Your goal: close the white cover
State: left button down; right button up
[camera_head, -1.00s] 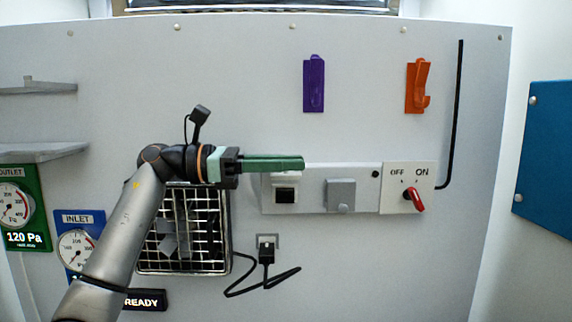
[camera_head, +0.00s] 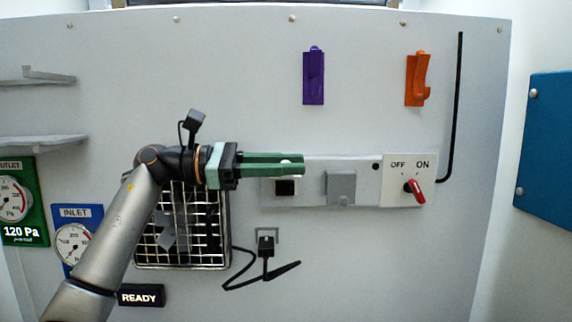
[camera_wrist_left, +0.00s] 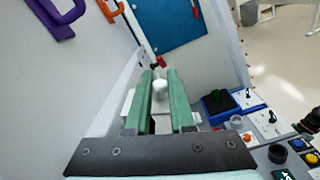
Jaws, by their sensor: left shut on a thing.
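The white cover (camera_head: 287,162) is mostly hidden behind my left gripper's green fingers; a small pale part shows between them, above the black switch (camera_head: 285,187) on the light grey wall box. My left gripper (camera_head: 302,164) reaches in from the left, with its two fingers one above the other. It is shut on the cover. In the left wrist view a white rounded part of the cover (camera_wrist_left: 160,87) sits between the fingertips (camera_wrist_left: 159,76). The black switch below is uncovered in the head view. How far the cover is tilted cannot be told. My right gripper is not in view.
A grey square flap (camera_head: 341,188) and a red OFF/ON knob (camera_head: 413,187) are to the right on the same box. A black plug with cable (camera_head: 266,246) is below. A wire basket (camera_head: 183,250) is behind my left arm. Purple (camera_head: 313,77) and orange (camera_head: 417,80) hooks are above.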

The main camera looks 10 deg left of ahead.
pick_arm(q)
jog(key=c, duration=0.8)
grip_release()
jog(key=shift+a, duration=0.1)
pick_arm(e)
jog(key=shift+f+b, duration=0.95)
jog(key=shift+b, duration=0.05)
pick_arm(q)
jog(key=s+a, duration=0.2)
jog(key=a, duration=1)
jog(key=shift+s, duration=0.2)
jog(key=shift+r, duration=0.1)
